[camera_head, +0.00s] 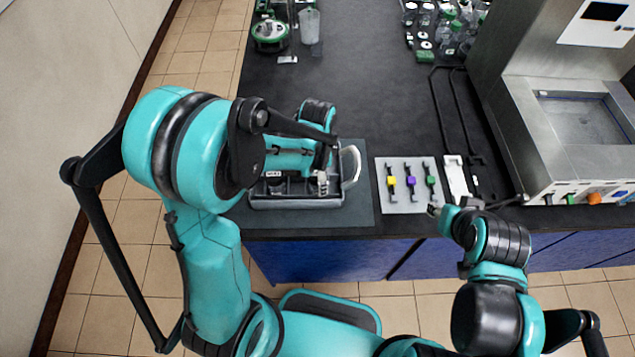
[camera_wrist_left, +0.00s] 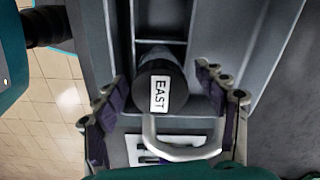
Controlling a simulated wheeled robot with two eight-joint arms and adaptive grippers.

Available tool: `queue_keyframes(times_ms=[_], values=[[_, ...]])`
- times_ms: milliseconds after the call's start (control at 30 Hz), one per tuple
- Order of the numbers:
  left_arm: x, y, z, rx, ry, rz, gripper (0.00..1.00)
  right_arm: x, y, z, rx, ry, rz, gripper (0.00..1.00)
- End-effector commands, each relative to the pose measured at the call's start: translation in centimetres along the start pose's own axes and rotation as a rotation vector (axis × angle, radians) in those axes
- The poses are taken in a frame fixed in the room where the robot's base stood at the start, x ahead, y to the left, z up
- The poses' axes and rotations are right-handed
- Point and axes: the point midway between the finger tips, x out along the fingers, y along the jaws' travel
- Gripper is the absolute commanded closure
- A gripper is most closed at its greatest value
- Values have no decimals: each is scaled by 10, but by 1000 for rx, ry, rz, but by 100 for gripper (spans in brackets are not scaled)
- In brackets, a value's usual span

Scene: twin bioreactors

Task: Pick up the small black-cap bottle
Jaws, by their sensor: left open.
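A dark bottle with a round black cap (camera_wrist_left: 160,75) and a white EAST label stands in a compartment of a dark grey tray in the left wrist view. My left gripper (camera_wrist_left: 165,105) is open above it, with one finger on each side and visible gaps to the cap. In the head view my left gripper (camera_head: 322,181) is over the right part of the tray (camera_head: 298,203), and my arm hides much of the tray. My right gripper (camera_head: 438,209) is low at the table's front edge; its jaws are too small to judge.
A pale curved handle (camera_head: 352,167) rises at the tray's right end. A grey board (camera_head: 405,203) with yellow, purple and green clips lies to the right. A steel machine (camera_head: 570,130) stands far right, and glassware (camera_head: 445,30) at the back. The table's middle is clear.

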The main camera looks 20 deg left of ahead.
Motion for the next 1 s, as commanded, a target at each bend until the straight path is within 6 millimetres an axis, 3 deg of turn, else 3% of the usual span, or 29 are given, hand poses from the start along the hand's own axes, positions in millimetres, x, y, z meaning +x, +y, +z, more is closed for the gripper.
queue_keyframes(times_ms=[167, 300, 367, 400, 767, 1000], values=[[-1, 0, 0, 0, 0, 0, 31, -1, 0, 0, 0, 0, 0, 62], [-1, 0, 0, -1, 0, 0, 68, -1, 0, 0, 0, 0, 0, 62], [-1, 0, 0, -1, 0, 0, 84, -1, 0, 0, 0, 0, 0, 62], [-1, 0, 0, -1, 0, 0, 87, 0, 0, 0, 0, 0, 0, 62], [-5, 0, 0, -1, 0, 0, 87, -2, 0, -1, 0, 0, 0, 62], [-35, 0, 0, -1, 0, 0, 87, -11, 0, -8, 0, 0, 0, 62]])
